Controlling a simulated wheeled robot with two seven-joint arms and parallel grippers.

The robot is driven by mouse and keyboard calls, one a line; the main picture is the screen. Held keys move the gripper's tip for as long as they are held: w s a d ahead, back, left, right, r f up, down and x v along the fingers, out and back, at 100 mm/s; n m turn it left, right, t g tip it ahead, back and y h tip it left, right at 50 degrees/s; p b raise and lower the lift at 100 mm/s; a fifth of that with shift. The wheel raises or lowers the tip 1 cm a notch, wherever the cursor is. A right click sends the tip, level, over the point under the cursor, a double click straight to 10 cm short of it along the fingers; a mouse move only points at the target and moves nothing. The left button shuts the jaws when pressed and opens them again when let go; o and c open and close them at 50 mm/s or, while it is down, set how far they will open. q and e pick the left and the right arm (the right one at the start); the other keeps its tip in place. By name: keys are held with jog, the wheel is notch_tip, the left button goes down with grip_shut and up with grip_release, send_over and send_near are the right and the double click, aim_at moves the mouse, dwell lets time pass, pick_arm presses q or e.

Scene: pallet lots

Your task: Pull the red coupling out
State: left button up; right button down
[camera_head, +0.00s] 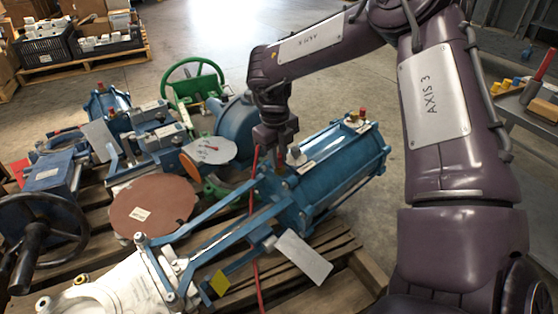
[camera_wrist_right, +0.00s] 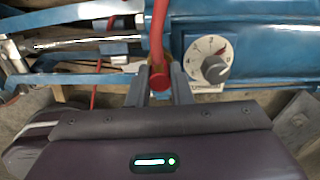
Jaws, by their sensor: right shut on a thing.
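The red coupling (camera_wrist_right: 160,80) shows in the right wrist view as a small red round end between the two fingers of my right gripper (camera_wrist_right: 161,90). A red hose (camera_wrist_right: 158,30) runs up from it. My right gripper (camera_head: 275,140) is shut on the coupling, above the blue actuator (camera_head: 335,172) in the head view. The coupling is hidden or too small to make out there. The red hose (camera_head: 252,185) hangs down past the actuator's frame. Whether the coupling is still seated cannot be told. My left gripper is out of view.
A dial with a knob (camera_wrist_right: 213,66) sits close beside the fingers. White tags, a brown disc (camera_head: 150,208), a green handwheel (camera_head: 194,82) and a black handwheel (camera_head: 45,235) crowd the wooden pallet (camera_head: 325,290). A grey table (camera_head: 525,115) stands at right; open floor lies behind.

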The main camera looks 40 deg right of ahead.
aim_at(279, 155)
jog(key=shift+a+r+p, duration=0.15)
jog(key=shift+r+p, duration=2.05)
jog(key=shift+r, duration=0.3)
jog(key=shift+a, duration=0.1)
